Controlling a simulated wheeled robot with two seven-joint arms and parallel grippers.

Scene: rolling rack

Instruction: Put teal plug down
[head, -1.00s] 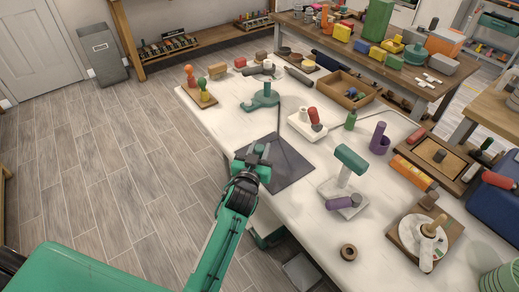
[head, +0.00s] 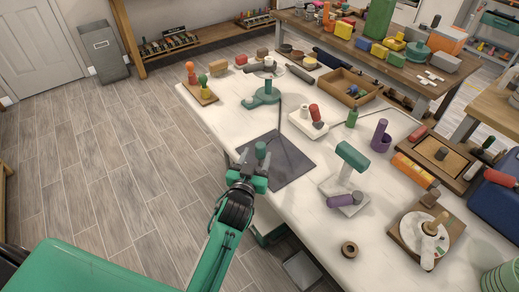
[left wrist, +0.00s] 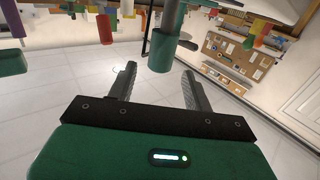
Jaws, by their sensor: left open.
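The teal plug (head: 260,150) stands upright at the near left part of the dark grey mat (head: 290,168) on the white table. My left gripper (head: 254,170) is open, just on the near side of the plug. In the left wrist view, which is upside down, the plug (left wrist: 161,54) shows just beyond and between the two spread fingertips (left wrist: 157,72), with nothing held. Whether a fingertip still touches it I cannot tell. My right gripper is not in view.
A teal stand (head: 264,97) with an upright peg is behind the mat. A wooden board with coloured pegs (head: 197,91) lies at the far left edge.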

